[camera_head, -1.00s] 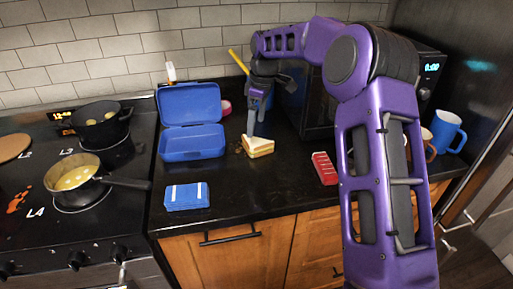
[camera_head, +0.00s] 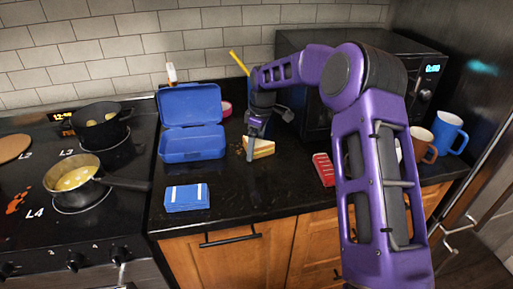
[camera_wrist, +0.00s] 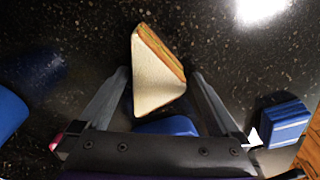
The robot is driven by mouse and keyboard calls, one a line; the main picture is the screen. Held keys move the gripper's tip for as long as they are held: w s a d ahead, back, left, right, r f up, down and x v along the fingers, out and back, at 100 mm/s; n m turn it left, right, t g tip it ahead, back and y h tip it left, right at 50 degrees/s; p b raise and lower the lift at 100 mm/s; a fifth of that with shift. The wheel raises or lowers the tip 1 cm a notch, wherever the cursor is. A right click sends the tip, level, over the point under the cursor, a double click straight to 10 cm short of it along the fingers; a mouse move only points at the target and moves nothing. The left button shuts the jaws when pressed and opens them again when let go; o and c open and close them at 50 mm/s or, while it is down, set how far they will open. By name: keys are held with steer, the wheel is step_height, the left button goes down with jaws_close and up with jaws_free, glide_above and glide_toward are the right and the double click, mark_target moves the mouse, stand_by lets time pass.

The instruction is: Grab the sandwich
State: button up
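The sandwich (camera_head: 263,149) is a wedge of white bread with a yellow-orange filling on the black counter, right of the open blue lunchbox (camera_head: 192,143). In the wrist view the sandwich (camera_wrist: 155,75) lies between and partly beyond the two fingers. My gripper (camera_head: 251,157) points down at the sandwich's left side and hides part of it. In the wrist view my gripper (camera_wrist: 160,78) is open, with a gap beside the sandwich on each side. I cannot tell whether the fingertips are level with the sandwich.
A blue package (camera_head: 187,198) lies at the counter's front left. Mugs (camera_head: 449,132) stand at the far right. A stove with pans (camera_head: 76,180) is on the left.

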steer(key=c, duration=0.6)
steer(key=shift+o, duration=0.2)
steer(key=shift+r, duration=0.1)
